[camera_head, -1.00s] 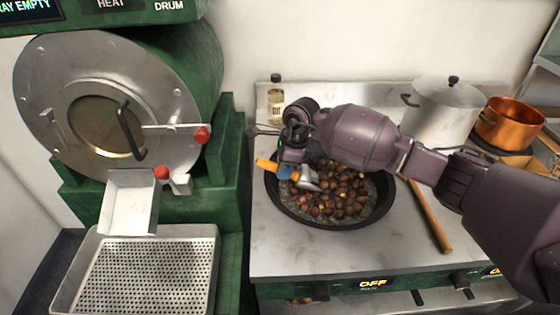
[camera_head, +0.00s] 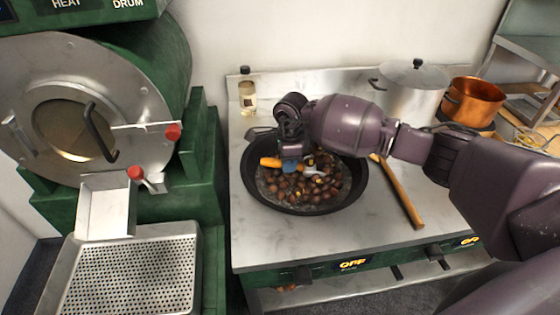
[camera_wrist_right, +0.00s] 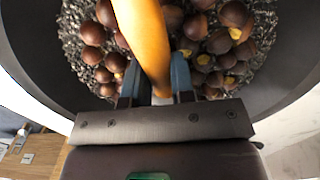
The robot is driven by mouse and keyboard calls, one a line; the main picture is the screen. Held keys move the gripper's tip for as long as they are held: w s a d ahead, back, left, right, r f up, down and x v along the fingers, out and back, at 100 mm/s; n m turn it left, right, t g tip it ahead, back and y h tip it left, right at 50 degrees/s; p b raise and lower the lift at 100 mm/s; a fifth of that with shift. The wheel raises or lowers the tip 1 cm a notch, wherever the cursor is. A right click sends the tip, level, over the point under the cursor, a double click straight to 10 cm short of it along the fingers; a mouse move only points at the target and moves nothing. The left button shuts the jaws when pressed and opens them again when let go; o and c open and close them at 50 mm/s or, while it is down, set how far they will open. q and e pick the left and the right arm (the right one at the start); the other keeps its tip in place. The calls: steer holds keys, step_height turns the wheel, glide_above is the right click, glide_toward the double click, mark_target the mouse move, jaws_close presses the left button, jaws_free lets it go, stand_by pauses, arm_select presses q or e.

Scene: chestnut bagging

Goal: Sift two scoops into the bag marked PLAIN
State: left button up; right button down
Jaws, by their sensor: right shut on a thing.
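Several chestnuts (camera_head: 295,190) lie on dark grit in a wide black pan (camera_head: 318,211) on the stove top. Some chestnuts show yellow where the shell is split. My right gripper (camera_head: 290,162) is over the pan, shut on the orange handle (camera_head: 269,162) of a metal scoop (camera_head: 313,172). In the right wrist view the orange handle (camera_wrist_right: 143,35) runs between the blue fingertips, with chestnuts (camera_wrist_right: 224,42) close around it. The scoop's head is mostly hidden there. My left gripper is not in view. No bag marked PLAIN shows.
A green roasting drum (camera_head: 150,65) with a perforated tray (camera_head: 130,275) stands at left. A bottle (camera_head: 247,95) stands behind the pan. A wooden-handled tool (camera_head: 400,193) lies right of it. A steel pot (camera_head: 412,90) and a copper pot (camera_head: 472,101) stand at back right.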

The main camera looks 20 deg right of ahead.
steer(key=shift+w+a+r+h, duration=0.15)
steer(key=shift+a+r+h, duration=0.15)
steer(key=shift+r+h, duration=0.2)
steer(key=shift+w+a+r+h, duration=0.15)
steer(key=shift+a+r+h, duration=0.1)
steer(key=shift+r+h, duration=0.2)
steer(key=shift+a+r+p, duration=0.2)
steer(key=shift+r+p, duration=0.1)
steer(key=shift+p, duration=0.05)
steer(key=shift+a+r+h, duration=0.15)
steer(key=shift+r+h, duration=0.1)
steer(key=shift+r, duration=0.4)
steer(key=shift+a+r+g+p, duration=0.2)
steer(key=shift+r+g+p, duration=0.15)
steer(key=shift+r, duration=0.1)
steer(key=shift+a+r+h, duration=0.1)
steer(key=shift+r+h, duration=0.1)
steer(key=shift+h, duration=0.1)
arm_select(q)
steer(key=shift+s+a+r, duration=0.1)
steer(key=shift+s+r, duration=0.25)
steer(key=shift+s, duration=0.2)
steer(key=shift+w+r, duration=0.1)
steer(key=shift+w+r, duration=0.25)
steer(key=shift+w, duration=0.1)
arm_select(e)
steer(key=shift+w, duration=0.1)
